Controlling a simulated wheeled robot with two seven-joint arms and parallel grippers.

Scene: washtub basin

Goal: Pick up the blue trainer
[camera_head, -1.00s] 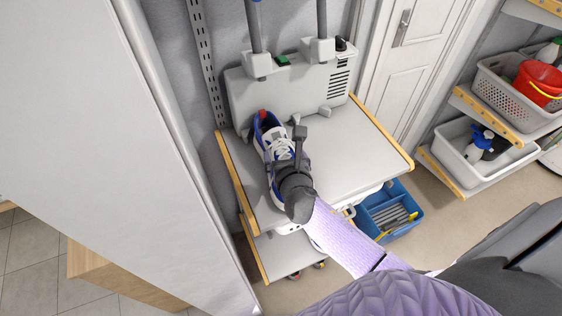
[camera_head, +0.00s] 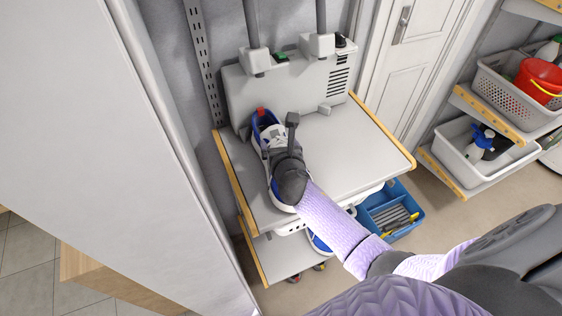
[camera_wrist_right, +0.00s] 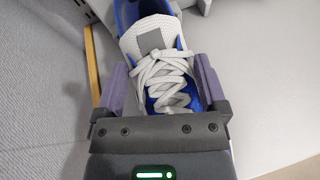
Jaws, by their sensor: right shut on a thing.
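The blue trainer (camera_head: 264,126), with a white tongue, white laces and a red heel tab, is at the left side of the grey shelf top (camera_head: 350,150). My right gripper (camera_head: 278,151) is over its laced part and hides much of it. In the right wrist view the trainer (camera_wrist_right: 152,40) lies between the two fingers of my right gripper (camera_wrist_right: 162,85), one on each side of the laces. The gripper is shut on it. I cannot tell whether the sole touches the shelf. My left gripper is not in view.
A grey panel unit (camera_head: 290,90) with upright posts stands behind the shelf. A white cabinet side (camera_head: 90,130) is close on the left. Below are a blue tray (camera_head: 392,205) and another partly hidden blue shoe (camera_head: 318,241). Bins stand at the right.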

